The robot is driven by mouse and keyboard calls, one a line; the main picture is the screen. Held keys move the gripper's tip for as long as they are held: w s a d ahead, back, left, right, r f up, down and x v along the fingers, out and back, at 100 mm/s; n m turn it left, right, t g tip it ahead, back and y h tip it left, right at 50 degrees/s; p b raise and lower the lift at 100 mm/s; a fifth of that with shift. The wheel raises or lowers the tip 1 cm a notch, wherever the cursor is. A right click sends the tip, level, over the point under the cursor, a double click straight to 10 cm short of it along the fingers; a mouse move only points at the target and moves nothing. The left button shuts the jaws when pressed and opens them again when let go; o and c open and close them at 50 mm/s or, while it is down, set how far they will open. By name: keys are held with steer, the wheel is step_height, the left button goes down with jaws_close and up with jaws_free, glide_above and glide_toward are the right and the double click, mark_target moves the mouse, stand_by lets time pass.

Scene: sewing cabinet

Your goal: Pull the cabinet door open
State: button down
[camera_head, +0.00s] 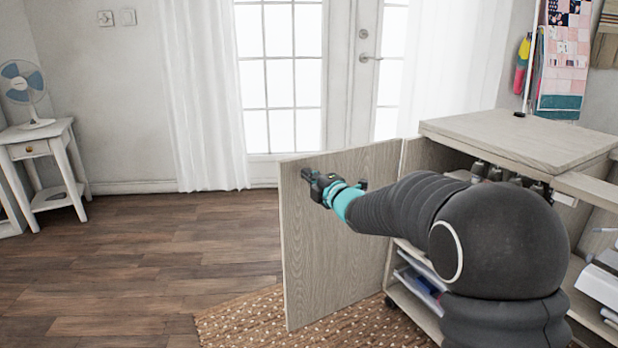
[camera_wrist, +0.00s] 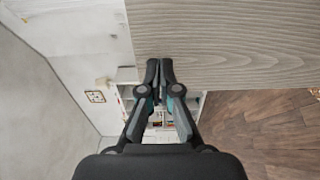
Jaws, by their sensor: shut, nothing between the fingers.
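The cabinet door (camera_head: 325,255) is a pale wood-grain panel and stands swung wide open to the left of the cabinet (camera_head: 525,140). My gripper (camera_head: 312,180) is near the upper left part of the door, in front of its face. In the wrist view the door (camera_wrist: 230,45) fills the upper right, and my gripper (camera_wrist: 160,65) has its fingertips together at the panel's lower left edge. The fingers are shut with nothing between them. I cannot tell whether they touch the panel. No door handle shows clearly. My arm hides part of the cabinet's front.
Shelves with papers (camera_head: 420,283) show inside the cabinet. A woven rug (camera_head: 240,320) lies under the door. The wooden floor (camera_head: 150,250) at left is clear. A small white table (camera_head: 45,150) with a fan (camera_head: 25,90) stands at the far left.

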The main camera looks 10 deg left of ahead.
steer(key=b+v, duration=0.2)
steer(key=v, duration=1.2)
steer(key=d+f+m+g+h, duration=0.1)
steer(key=d+f+m+h, duration=0.7)
steer(key=f+m, duration=0.2)
steer(key=s+d+f+m+g+h+p, duration=0.1)
steer(key=s+d+f+m+g+h, duration=0.25)
steer(key=s+d+m, duration=0.4)
steer(key=s+d+r+m+g+h+p, duration=0.1)
steer(key=s+d+r+m+g+p, duration=0.2)
steer(key=s, duration=0.7)
steer(key=s+d+r+m+g, duration=0.15)
steer(key=s+d+m, duration=0.25)
steer(key=s, duration=0.7)
steer(key=s+d+r+m+t+p, duration=0.1)
steer(key=s+r+m+p, duration=0.1)
steer(key=s+r, duration=0.4)
steer(key=shift+p, duration=0.5)
